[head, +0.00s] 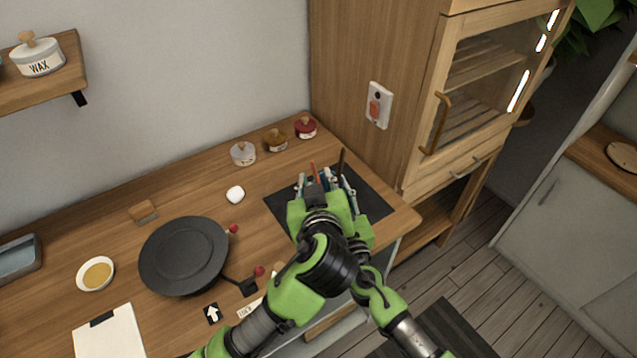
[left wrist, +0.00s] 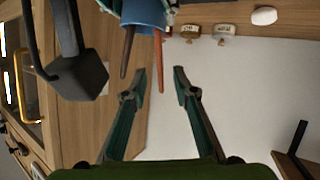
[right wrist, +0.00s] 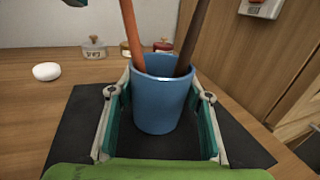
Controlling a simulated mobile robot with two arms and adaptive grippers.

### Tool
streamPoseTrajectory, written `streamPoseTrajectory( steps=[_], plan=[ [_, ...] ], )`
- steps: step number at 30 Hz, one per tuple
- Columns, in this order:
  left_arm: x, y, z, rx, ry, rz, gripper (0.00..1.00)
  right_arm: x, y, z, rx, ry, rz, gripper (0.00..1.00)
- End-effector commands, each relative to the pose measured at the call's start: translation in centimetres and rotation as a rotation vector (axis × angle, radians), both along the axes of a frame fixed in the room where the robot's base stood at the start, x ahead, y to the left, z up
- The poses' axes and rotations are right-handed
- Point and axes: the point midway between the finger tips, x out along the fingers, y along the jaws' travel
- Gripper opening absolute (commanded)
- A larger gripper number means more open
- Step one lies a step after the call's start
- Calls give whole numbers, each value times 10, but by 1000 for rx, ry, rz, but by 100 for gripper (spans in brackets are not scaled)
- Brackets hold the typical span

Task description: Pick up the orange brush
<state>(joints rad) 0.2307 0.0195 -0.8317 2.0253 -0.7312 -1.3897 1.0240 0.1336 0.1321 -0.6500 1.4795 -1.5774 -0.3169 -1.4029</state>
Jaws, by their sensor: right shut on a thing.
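The orange brush (right wrist: 131,38) stands in a blue cup (right wrist: 160,105), leaning left beside a dark brown brush (right wrist: 198,30). The orange brush also shows in the head view (head: 313,168) and in the left wrist view (left wrist: 158,58). My right gripper (right wrist: 158,92) is shut on the blue cup, with one finger on each side. My left gripper (left wrist: 160,75) is open and empty. In the left wrist view, the brush handles reach toward its fingertips, apart from them. In the head view, my arms hide most of the cup and both gripper tips.
The cup is over a black mat (head: 375,206) at the table's right end. Jars with clear, amber and red contents (head: 243,153) stand behind. A white lump (head: 235,195) and a dark turntable (head: 184,254) lie left. A wooden cabinet (head: 350,60) rises behind on the right.

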Motion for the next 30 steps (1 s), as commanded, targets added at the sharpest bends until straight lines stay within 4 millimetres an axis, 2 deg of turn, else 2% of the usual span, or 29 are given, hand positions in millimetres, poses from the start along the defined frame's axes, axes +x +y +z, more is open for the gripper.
streamPoseTrajectory(
  steps=[9, 18, 19, 22, 30],
  plan=[
    [41, 5, -16, 5, -1, 2, 26, 0, 0, 0, 0, 0, 0, 20],
    [46, 5, -19, 1, -1, 1, 26, 0, 0, 0, 0, 0, 0, 20],
    [46, 5, -19, 1, -1, 1, 24, 0, 0, 0, 0, 0, 0, 20],
    [46, 5, -19, 1, -1, 1, 1, 0, 0, 0, 0, 1, 0, 20],
    [46, 5, -19, 2, 0, 0, 0, 0, 0, 0, 0, 1, 0, 20]
  ],
)
